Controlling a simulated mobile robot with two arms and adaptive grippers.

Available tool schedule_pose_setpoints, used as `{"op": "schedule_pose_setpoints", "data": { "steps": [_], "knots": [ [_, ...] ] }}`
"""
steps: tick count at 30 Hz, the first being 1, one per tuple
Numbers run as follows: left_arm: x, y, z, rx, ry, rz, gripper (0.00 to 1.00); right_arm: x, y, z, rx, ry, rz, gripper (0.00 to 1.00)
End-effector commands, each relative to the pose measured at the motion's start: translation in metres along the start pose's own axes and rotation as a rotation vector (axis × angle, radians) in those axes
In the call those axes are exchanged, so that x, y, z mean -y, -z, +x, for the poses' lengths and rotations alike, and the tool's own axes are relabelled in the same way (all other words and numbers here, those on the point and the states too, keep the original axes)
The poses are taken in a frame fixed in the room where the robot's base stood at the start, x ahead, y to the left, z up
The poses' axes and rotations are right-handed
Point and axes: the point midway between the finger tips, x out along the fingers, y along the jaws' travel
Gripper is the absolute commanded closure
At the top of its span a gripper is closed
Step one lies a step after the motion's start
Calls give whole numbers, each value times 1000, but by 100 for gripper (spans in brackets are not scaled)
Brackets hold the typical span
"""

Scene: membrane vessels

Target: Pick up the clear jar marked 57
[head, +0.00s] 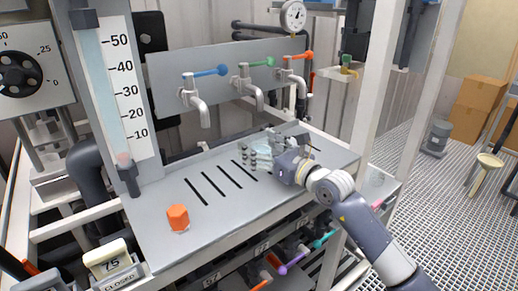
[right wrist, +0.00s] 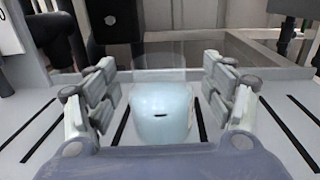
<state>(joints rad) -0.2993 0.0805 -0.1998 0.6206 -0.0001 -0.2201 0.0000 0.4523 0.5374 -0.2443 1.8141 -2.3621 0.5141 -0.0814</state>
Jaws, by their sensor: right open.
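A pale blue, see-through jar (right wrist: 160,115) stands on the grey bench, between the two fingers of my right gripper (right wrist: 160,95) in the right wrist view. Gaps show on both sides, so the fingers do not touch it. A small dark mark is on its near face, but I cannot read a number. In the head view, my right gripper (head: 262,150) is low over the bench, open, its body and fingers hiding most of the jar. My left gripper is not in view.
An orange six-sided block (head: 178,217) sits at the bench's front left. Taps with blue (head: 205,72), green (head: 258,63) and orange (head: 298,56) handles hang behind. A tall scale column (head: 118,90) stands at left. The bench (head: 160,200) has dark slots and free room between.

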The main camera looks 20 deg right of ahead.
Motion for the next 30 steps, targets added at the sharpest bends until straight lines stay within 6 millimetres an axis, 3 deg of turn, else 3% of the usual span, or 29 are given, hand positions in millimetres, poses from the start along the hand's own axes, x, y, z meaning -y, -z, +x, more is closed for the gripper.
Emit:
{"op": "schedule_pose_setpoints", "data": {
  "steps": [7, 14, 25, 30],
  "knots": [
    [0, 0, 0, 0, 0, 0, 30, 0, 0, 1, 0, 0, 0, 27],
    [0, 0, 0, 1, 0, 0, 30, 0, 0, 1, 0, 0, 0, 78],
    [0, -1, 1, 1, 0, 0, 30, 0, -2, 1, 3, 0, 0, 78],
    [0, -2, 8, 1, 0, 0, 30, 0, -14, 1, 8, 0, -1, 78]
  ]
}}
